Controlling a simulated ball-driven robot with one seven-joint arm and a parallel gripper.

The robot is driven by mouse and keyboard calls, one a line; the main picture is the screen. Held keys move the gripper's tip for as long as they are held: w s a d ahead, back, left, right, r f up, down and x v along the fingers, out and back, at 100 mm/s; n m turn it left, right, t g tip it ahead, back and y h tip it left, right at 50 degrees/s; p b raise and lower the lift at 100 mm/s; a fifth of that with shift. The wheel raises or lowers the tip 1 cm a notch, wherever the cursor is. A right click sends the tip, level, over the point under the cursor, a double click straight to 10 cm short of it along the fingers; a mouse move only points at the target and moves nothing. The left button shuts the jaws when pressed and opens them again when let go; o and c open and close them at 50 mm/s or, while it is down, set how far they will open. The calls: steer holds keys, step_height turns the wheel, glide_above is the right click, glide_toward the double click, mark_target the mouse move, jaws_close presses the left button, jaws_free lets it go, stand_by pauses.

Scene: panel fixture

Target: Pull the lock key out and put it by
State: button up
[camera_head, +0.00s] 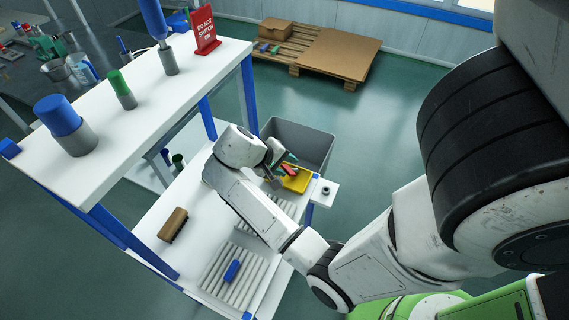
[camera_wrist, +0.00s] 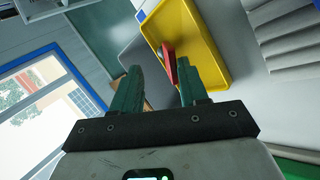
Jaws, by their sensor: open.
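A small red piece (camera_wrist: 169,62) shows at the tray's edge, between the fingertips and closer to the right one. In the head view the red piece (camera_head: 289,169) is partly covered by the gripper. I cannot tell whether a finger touches it, or whether it is the lock key. No lock is clearly seen.
A grey bin (camera_head: 305,140) stands behind the tray. A small white ledge (camera_head: 318,199) with a dark round part juts out at right. A brown block (camera_head: 173,224) and a blue piece (camera_head: 232,270) lie on the bench. The upper shelf bears a red sign (camera_head: 204,28) and coloured cylinders.

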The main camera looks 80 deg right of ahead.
steer(key=v, duration=0.7)
steer(key=shift+a+r+p, duration=0.15)
steer(key=shift+p, duration=0.2)
